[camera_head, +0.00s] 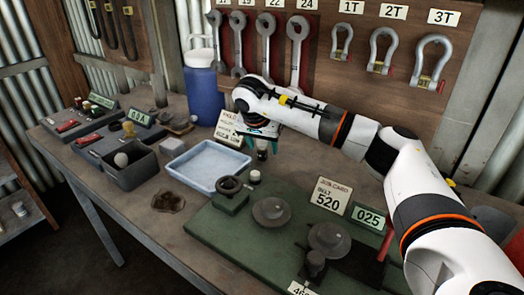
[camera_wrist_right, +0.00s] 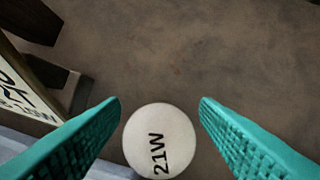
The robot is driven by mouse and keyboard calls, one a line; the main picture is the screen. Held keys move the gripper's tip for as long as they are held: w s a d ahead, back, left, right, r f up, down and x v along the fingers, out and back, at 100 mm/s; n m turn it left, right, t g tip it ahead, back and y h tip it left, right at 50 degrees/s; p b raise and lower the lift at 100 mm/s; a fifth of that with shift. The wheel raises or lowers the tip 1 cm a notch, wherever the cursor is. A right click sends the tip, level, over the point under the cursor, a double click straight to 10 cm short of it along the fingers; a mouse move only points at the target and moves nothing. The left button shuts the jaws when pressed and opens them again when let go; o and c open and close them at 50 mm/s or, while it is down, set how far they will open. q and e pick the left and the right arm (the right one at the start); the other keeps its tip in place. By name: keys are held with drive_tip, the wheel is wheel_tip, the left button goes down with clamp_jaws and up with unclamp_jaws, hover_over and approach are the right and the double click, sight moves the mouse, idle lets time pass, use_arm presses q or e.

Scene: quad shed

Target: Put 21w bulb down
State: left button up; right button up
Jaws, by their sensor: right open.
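The 21W bulb (camera_wrist_right: 160,140) shows in the right wrist view as a round white top marked 21W. It sits between the two teal fingers of my right gripper (camera_wrist_right: 160,122), with a visible gap on each side. In the head view my right gripper (camera_head: 262,141) points down over the bench, behind the blue tray (camera_head: 172,174). The bulb (camera_head: 262,153) is just below it, mostly hidden by the fingers; whether it touches the bench I cannot tell. My left gripper is not in view.
A written card (camera_head: 227,129) stands close left of the right gripper. A blue jug (camera_head: 204,97) stands behind it. A small white-topped item (camera_head: 255,176) and a green board (camera_head: 215,232) with round metal parts lie in front. Spanners (camera_head: 272,50) hang behind.

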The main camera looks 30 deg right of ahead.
drive_tip(key=c, duration=1.1)
drive_tip(key=shift+a+r, duration=0.1)
